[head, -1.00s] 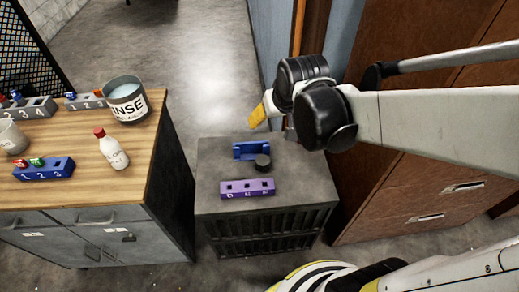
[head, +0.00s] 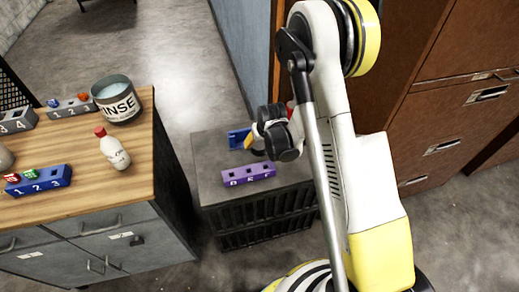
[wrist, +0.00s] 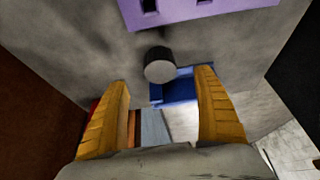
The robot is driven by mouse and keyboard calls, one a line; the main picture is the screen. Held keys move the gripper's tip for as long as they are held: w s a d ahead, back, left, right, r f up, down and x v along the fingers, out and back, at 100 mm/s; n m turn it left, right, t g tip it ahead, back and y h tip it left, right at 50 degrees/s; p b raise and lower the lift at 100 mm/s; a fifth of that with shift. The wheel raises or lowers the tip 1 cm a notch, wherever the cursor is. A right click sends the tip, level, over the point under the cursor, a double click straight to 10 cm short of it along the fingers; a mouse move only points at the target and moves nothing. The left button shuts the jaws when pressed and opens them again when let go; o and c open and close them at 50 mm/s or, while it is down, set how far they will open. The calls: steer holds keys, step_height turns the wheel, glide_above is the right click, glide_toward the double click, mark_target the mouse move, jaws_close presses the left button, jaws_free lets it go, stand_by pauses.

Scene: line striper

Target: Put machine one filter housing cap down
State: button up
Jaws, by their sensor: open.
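The filter housing cap looks like a small dark round cylinder (wrist: 160,66) in the wrist view. It appears to rest on the grey top of the low cabinet (head: 212,172), beside a blue holder (wrist: 180,88). My gripper (wrist: 161,80) is open and empty, its two yellow fingers spread on either side of the cap's line, with the cap beyond the tips. I cannot tell the exact gap. In the head view my gripper (head: 252,143) is over the cabinet and hides the cap. The blue holder (head: 237,138) shows partly behind it.
A purple socketed block (head: 248,175) lies at the cabinet's front. The wooden bench (head: 90,180) at left holds a RINSE pot (head: 118,102), a white bottle (head: 114,150) and numbered blocks. Brown drawers (head: 440,120) stand at right.

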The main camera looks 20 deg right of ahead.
mark_target(259, 145)
steer(key=b+x, duration=0.3)
steer(key=x, duration=0.4)
steer(key=shift+w+r, duration=0.1)
steer(key=shift+w, duration=0.15)
steer(key=shift+r, duration=0.1)
steer(key=shift+c, duration=0.6)
steer(key=c, duration=1.2)
steer(key=shift+r, duration=0.1)
step_height(259, 145, up, 4)
steer(key=p, duration=0.2)
steer(key=shift+r+p, duration=0.25)
steer(key=shift+p, duration=0.05)
steer(key=s+d+r+p, duration=0.1)
steer(key=d+r, duration=0.1)
steer(key=d, duration=0.1)
steer(key=s+d+r+p, duration=0.1)
steer(key=d+r, duration=0.1)
steer(key=d, duration=0.2)
steer(key=d+r+p, duration=0.2)
steer(key=d, duration=0.2)
steer(key=shift+s+d+r, duration=0.15)
steer(key=shift+s+d, duration=0.05)
steer(key=shift+s, duration=0.2)
